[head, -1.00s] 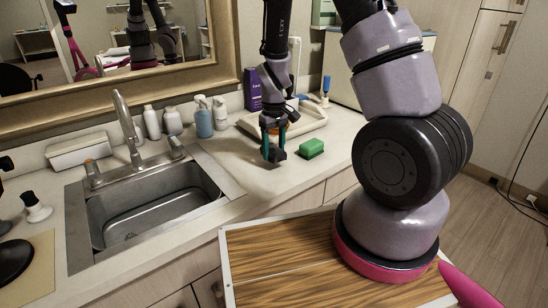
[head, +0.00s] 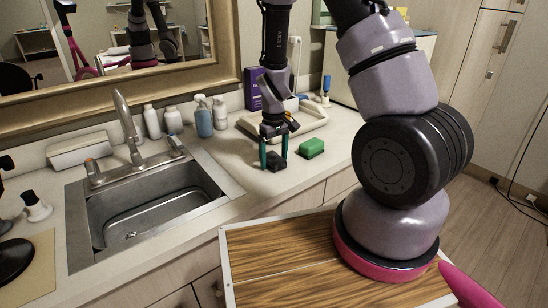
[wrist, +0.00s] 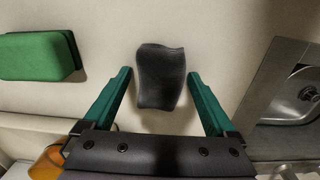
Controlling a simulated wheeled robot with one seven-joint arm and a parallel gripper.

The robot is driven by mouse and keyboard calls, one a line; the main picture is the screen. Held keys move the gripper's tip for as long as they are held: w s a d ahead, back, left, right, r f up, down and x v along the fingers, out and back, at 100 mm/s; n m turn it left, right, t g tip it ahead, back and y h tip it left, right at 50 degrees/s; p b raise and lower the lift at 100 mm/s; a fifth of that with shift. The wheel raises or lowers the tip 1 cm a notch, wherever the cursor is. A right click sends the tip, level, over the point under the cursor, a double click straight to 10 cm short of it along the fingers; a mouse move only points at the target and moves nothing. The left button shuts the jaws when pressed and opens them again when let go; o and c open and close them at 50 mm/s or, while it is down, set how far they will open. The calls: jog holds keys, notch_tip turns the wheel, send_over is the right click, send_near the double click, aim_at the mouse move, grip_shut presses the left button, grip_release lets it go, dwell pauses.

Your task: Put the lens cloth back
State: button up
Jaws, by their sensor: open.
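A small dark grey, soft-looking piece, which I take to be the lens cloth (head: 277,164), lies on the pale counter right of the sink. In the wrist view the cloth (wrist: 161,78) shows whole, slightly rumpled. My gripper (head: 274,160) points down over it, jaws open. In the wrist view my green fingers (wrist: 159,73) stand on either side of the cloth, with a gap on both sides. The fingers do not visibly touch it. I cannot tell exactly how high the fingertips are above the counter.
A green sponge (head: 311,147) lies just right of my gripper. A pale tray (head: 308,126) stands behind, with an orange item (wrist: 45,163) near it. A purple box (head: 252,90) and several bottles (head: 204,118) line the wall. The sink (head: 150,205) is to the left.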

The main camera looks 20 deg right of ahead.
notch_tip(320, 180, up, 12)
jog(key=r, duration=0.1)
notch_tip(320, 180, up, 15)
jog(key=m+t+y, duration=0.2)
jog(key=m+t, duration=0.1)
jog(key=m, duration=0.1)
send_over(274, 157)
jog(key=s+d, duration=0.3)
jog(key=s, duration=0.1)
jog(key=s+d+r+m+t, duration=0.2)
jog(key=s+r+m+t, duration=0.2)
jog(key=s+r, duration=0.7)
jog(key=shift+s+d+m, duration=0.3)
jog(key=shift+s+m, duration=0.1)
jog(key=shift+s, duration=0.2)
